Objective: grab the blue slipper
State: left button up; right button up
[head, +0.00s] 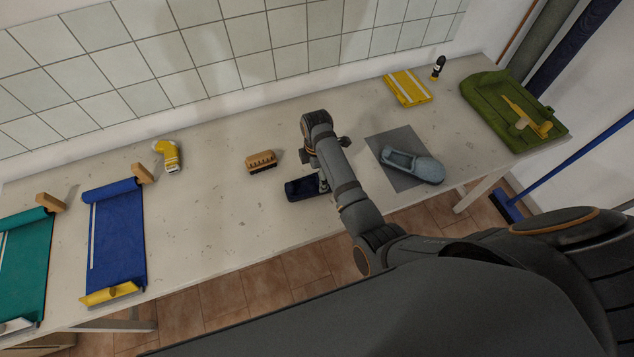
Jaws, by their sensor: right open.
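A light blue-grey slipper (427,170) lies on a grey mat (384,142) on the right half of the table, its opening toward the left. A dark navy blue object (300,189), low and long, lies near the table's front edge; its shape is partly hidden by my gripper, so I cannot tell if it is a slipper too. My right gripper (323,184) points down at the right end of this navy object and is open. I cannot tell whether its fingers touch it. My left gripper is out of view.
Blue (117,235) and teal (27,264) rolled-end cloths lie at left. The table between is mostly clear.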

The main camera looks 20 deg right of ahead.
aim_at(316, 183)
notch_tip(316, 183, down, 5)
jog(key=shift+s+a+f+p, duration=0.1)
jog(key=shift+a+p, duration=0.05)
jog(key=shift+p, duration=0.3)
jog(key=c, duration=1.3)
